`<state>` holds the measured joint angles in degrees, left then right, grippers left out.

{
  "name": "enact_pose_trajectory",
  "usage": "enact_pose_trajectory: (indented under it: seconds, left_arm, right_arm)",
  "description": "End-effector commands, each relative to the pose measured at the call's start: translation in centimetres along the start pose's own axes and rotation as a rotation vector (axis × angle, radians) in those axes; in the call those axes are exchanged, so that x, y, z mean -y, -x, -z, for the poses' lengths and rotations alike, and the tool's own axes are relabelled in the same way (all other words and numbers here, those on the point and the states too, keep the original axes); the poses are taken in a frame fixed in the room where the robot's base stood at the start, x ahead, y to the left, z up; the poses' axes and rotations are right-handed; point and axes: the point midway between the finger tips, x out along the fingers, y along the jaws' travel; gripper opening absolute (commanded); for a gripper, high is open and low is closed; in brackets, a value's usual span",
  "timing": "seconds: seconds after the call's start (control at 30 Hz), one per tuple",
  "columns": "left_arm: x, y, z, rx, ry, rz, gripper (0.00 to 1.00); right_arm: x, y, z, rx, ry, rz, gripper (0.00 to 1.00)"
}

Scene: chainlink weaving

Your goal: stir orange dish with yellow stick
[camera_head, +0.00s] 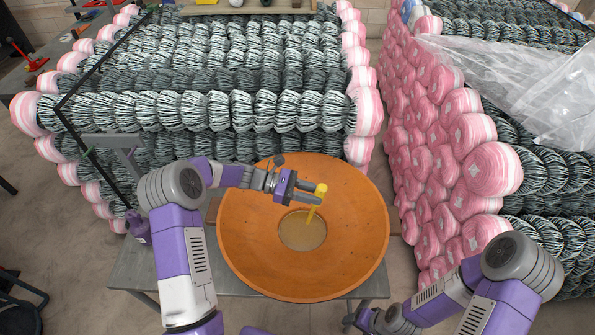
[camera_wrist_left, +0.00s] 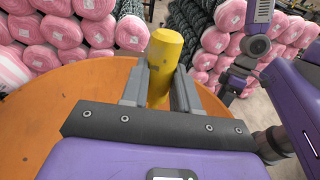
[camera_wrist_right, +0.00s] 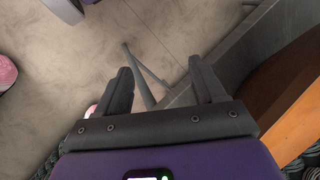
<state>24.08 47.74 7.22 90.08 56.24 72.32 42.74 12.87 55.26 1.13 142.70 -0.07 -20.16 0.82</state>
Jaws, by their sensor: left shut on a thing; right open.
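The orange dish (camera_head: 345,255) is wide and round, with a paler round hollow (camera_head: 302,230) in its middle. It rests on a grey table. The yellow stick (camera_head: 316,203) is tilted, its thicker top up and its lower end over or in the hollow; whether it touches the bottom I cannot tell. My left gripper (camera_head: 308,193) is above the dish and shut on the stick near its top. The stick (camera_wrist_left: 162,65) stands between the fingers in the left wrist view. My right gripper (camera_wrist_right: 165,92) is open and empty, low beside the table in the right wrist view.
The grey table (camera_head: 140,272) has little bare room around the dish. Stacked rolls of dark chainlink with pink ends (camera_head: 225,110) stand close behind it. More pink-ended rolls (camera_head: 435,130) stand at the right, partly under clear plastic sheet (camera_head: 520,80). Floor shows at the left.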

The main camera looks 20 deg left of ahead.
Motion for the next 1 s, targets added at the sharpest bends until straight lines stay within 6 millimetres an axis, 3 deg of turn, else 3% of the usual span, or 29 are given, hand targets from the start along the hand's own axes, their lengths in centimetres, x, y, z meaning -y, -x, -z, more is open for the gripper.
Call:
enact_pose_trajectory:
  seconds: [0.03, 0.2, 0.37, 1.0]
  left_arm:
    - [-0.9, 1.4, -0.9, 0.049, 0.007, -0.054, 0.00]
    - [-3.0, 4.7, -3.6, 0.155, 0.013, -0.154, 0.00]
    - [-3.5, 5.8, -4.3, 0.183, 0.013, -0.178, 0.00]
    - [-3.5, 4.8, 1.6, 0.183, 0.014, -0.177, 0.00]
  right_arm:
    - [-0.1, -0.2, 0.0, 0.000, 0.000, 0.000, 0.69]
    - [-0.2, -0.4, 0.0, 0.000, 0.000, 0.000, 0.69]
    - [-0.2, -0.7, 0.0, 0.000, 0.000, 0.000, 0.69]
    - [-1.9, -5.1, 0.2, 0.000, 0.000, 0.000, 0.69]
